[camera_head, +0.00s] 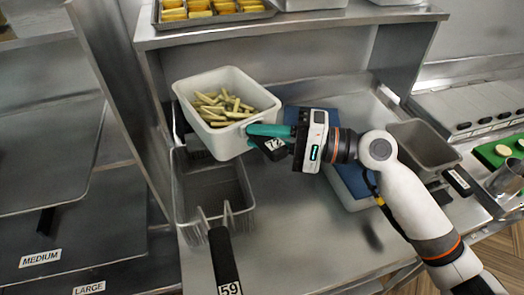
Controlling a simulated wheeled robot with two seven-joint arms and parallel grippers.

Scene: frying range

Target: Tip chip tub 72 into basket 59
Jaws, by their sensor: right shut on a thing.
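The chip tub 72 (200,143) is a white tub holding several pale cut chips, and its black tag reading 72 (272,146) shows at its right end. My right gripper (262,132) reaches in from the right, shut on the tub's right end. The tub is above the far end of basket 59 and hides part of it. Basket 59 (247,213) is a wire basket on the steel counter, with a black handle (222,262) labelled 59 pointing to the front. No chips show in the visible part of the basket. My left gripper is not in view.
A tray of yellow pieces (213,17) sits on the shelf above. A blue-lidded container (352,187) lies under my right arm. A grey bin (425,147) and a green board (497,150) are at the right. The front counter (310,250) is clear.

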